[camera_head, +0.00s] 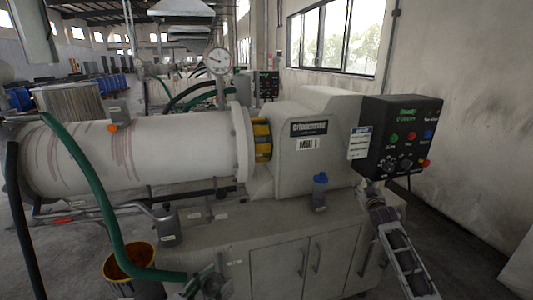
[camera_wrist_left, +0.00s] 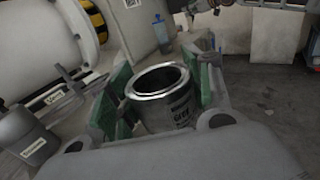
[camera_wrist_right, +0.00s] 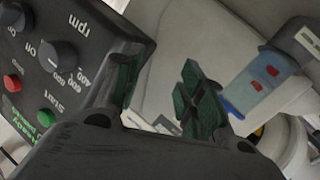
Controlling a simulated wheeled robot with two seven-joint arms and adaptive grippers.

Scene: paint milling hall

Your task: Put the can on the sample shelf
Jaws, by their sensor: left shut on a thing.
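The can (camera_wrist_left: 165,95) is an open-topped metal tin with a dark label that ends in a word like "GREY". My left gripper (camera_wrist_left: 160,92) is shut on it, with green pads on both sides of its body. In the head view my left gripper (camera_head: 210,284) is low at the bottom edge, in front of the cabinet, and the can cannot be made out there. My right gripper (camera_wrist_right: 160,80) is open and empty, close to the control box. In the head view it is just below that box (camera_head: 375,190). I cannot pick out a sample shelf.
The control box (camera_head: 400,135) with knobs and buttons juts out at the right. A blue-capped bottle (camera_head: 320,192) stands on the machine's ledge. A green hose (camera_head: 95,190) curves down at the left, near an orange-brown bucket (camera_head: 130,265). Floor at the right is clear.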

